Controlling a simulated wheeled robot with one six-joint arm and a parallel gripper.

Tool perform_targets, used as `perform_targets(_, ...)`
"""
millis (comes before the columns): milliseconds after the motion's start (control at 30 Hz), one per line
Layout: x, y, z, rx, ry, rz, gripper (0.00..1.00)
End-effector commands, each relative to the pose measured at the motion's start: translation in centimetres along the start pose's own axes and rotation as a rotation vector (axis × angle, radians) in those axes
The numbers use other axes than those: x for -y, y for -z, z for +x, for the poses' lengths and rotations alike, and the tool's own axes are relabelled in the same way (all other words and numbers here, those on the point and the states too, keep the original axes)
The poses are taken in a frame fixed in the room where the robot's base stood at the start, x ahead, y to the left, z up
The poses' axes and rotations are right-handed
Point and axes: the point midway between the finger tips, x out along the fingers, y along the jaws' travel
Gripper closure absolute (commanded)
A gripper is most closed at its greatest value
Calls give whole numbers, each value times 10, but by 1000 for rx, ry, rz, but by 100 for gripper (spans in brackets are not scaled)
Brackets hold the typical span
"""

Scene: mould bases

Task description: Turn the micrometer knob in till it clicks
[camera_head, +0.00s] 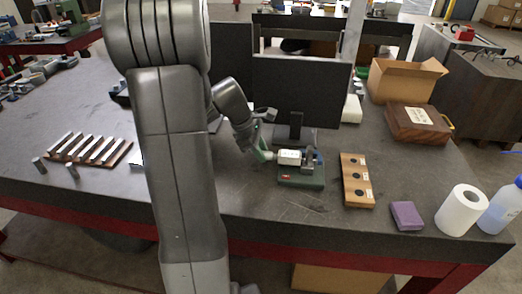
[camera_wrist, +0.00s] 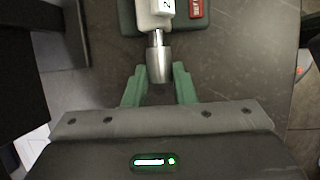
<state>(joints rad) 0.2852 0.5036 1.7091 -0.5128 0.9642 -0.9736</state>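The micrometer (camera_head: 289,157) has a white body and lies on a green base (camera_head: 302,182) near the middle of the bench. In the wrist view its silver knob (camera_wrist: 158,66) points towards my gripper, and its white body (camera_wrist: 154,12) is cut off by the top edge. My gripper (camera_wrist: 158,76) has green fingers standing apart, one on each side of the knob's end. A gap shows between the knob and each finger, so nothing is gripped. In the head view my gripper (camera_head: 264,150) is at the left end of the micrometer, partly hidden by my arm.
A wooden block with dark round holes (camera_head: 357,181) stands right of the base. A monitor (camera_head: 300,92) stands close behind. A purple block (camera_head: 406,216), paper roll (camera_head: 461,210) and bottle (camera_head: 503,208) are at right. A rack of metal bars (camera_head: 90,149) is at left.

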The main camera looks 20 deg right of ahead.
Motion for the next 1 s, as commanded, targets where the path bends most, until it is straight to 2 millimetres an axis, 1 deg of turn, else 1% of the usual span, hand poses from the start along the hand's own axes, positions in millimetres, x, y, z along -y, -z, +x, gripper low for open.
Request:
perform_targets(267,1,0,1,0,-7,3,99)
perform_targets(467,2,2,4,0,-51,20,99)
perform_targets(1000,9,4,9,0,-314,129,99)
